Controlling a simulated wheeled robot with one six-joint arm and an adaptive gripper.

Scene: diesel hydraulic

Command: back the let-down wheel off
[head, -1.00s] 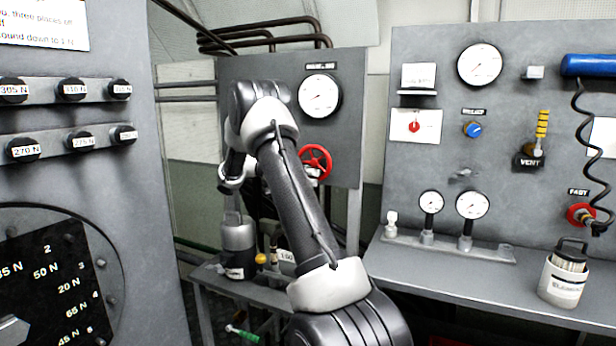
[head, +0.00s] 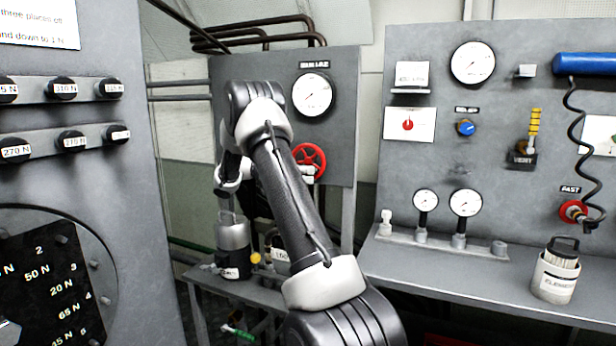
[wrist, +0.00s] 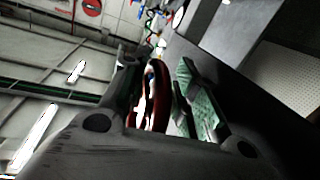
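The red hand wheel (head: 309,160) is on the grey panel below a round gauge, right of my raised arm. In the wrist view a dark red ring (wrist: 152,105), seen nearly edge-on, lies between the two fingers of my gripper (wrist: 160,82). The ring is close to the dark left finger; a gap shows between it and the green-padded right finger. The fingers are apart, and I cannot tell whether the left one touches the ring. In the head view my arm hides most of the gripper.
A low bench with a grey canister (head: 233,248) stands below the wheel panel. A right panel carries gauges (head: 473,63), a blue knob (head: 466,128) and a coiled hose (head: 577,140). A white container (head: 555,275) stands on the right bench. A grey cabinet (head: 120,200) closes the left side.

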